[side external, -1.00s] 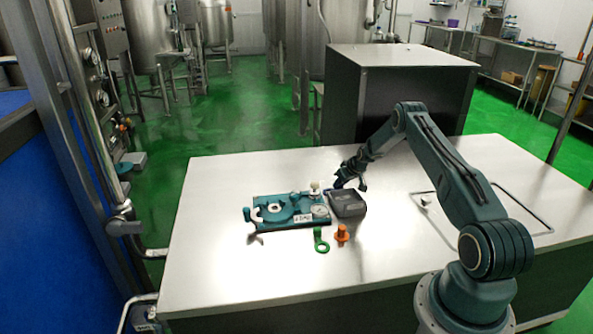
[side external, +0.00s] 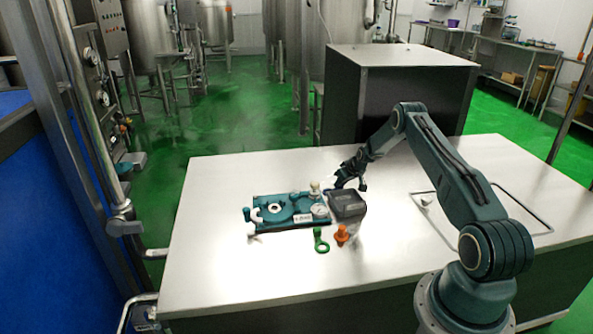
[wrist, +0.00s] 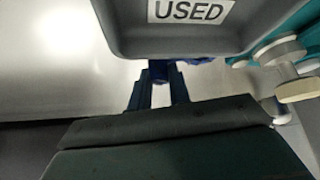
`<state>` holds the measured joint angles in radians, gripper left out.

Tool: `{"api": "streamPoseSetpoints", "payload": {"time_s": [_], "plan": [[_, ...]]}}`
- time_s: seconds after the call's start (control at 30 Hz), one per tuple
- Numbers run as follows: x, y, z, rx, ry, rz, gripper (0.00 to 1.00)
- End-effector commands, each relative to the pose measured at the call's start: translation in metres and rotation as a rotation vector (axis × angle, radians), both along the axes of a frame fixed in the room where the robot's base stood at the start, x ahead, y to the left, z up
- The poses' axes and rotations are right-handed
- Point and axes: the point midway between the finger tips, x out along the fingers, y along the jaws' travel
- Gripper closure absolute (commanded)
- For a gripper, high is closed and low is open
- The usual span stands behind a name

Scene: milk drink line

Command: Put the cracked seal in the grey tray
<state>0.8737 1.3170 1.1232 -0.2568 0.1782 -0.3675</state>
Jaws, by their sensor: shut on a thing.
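The grey tray (side external: 347,207), a dark open box, is beside the teal fixture. In the wrist view its wall (wrist: 235,38) bears a "USED" label. The tray looks tilted or raised off the table, with a pale area below it. My gripper (side external: 350,182) is low at the tray's far side. In the wrist view my gripper (wrist: 158,86) is shut on a blue piece (wrist: 160,69), taken to be the seal. Blue material runs right along the tray's lower edge, partly hidden by it. No crack can be made out.
The teal fixture (side external: 270,216), with a gauge and white knobs, is left of the tray. An orange plug (side external: 342,233) and a green ring piece (side external: 321,241) are close in front. The table is clear at the front and left.

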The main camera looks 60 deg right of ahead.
Motion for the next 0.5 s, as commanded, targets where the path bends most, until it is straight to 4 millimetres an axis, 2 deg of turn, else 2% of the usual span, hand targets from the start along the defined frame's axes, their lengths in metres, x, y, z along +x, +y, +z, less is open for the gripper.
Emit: {"api": "streamPoseSetpoints", "payload": {"time_s": [0.27, 0.5], "plan": [[0.001, -0.001, 0.013, -0.002, -0.001, 0.000, 1.00], [0.001, -0.001, 0.045, -0.002, -0.002, 0.000, 1.00]]}}
